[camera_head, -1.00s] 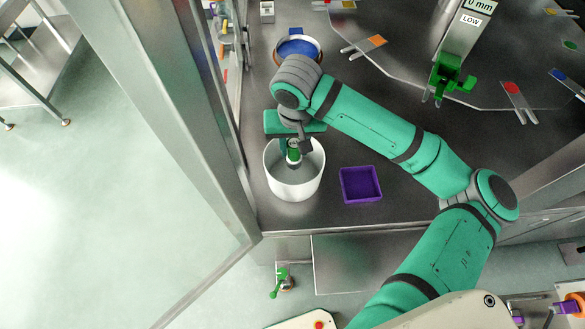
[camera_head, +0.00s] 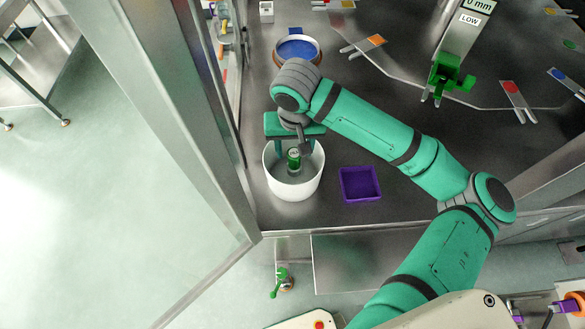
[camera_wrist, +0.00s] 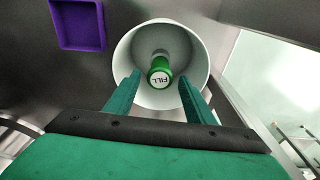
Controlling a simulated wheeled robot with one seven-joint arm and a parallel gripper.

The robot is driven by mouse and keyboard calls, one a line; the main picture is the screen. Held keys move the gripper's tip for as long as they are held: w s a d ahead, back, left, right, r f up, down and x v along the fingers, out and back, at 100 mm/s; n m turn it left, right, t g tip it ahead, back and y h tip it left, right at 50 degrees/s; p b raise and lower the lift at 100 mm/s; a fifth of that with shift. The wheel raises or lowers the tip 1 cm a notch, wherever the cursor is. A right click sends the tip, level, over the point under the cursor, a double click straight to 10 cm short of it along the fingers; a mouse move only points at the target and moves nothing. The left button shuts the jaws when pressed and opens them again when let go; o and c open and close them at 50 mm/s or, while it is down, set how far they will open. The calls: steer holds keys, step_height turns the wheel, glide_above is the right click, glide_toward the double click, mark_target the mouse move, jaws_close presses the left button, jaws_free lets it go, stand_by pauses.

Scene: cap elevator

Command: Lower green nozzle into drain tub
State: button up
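The white drain tub (camera_head: 292,190) stands at the left front of the dark counter; in the wrist view its round rim (camera_wrist: 204,62) surrounds the nozzle. The green nozzle (camera_head: 294,160) is inside the tub, its pale "FILL" end facing up; it also shows in the wrist view (camera_wrist: 159,66). My gripper (camera_head: 302,141) is over the tub's back part. In the wrist view its two green fingers (camera_wrist: 159,78) are spread, with a visible gap on each side of the nozzle. The nozzle's lower end is hard to make out.
A purple square tray (camera_head: 360,184) lies just right of the tub. A blue-topped round container (camera_head: 298,48) stands behind my wrist. A metal frame post runs close along the tub's left. The counter's front edge is near the tub.

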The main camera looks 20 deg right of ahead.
stand_by(0.3)
step_height(320, 180, up, 11)
steer(key=s, duration=0.1)
steer(key=shift+a+f, duration=0.15)
steer(key=shift+a, duration=0.05)
steer(key=shift+s, duration=0.15)
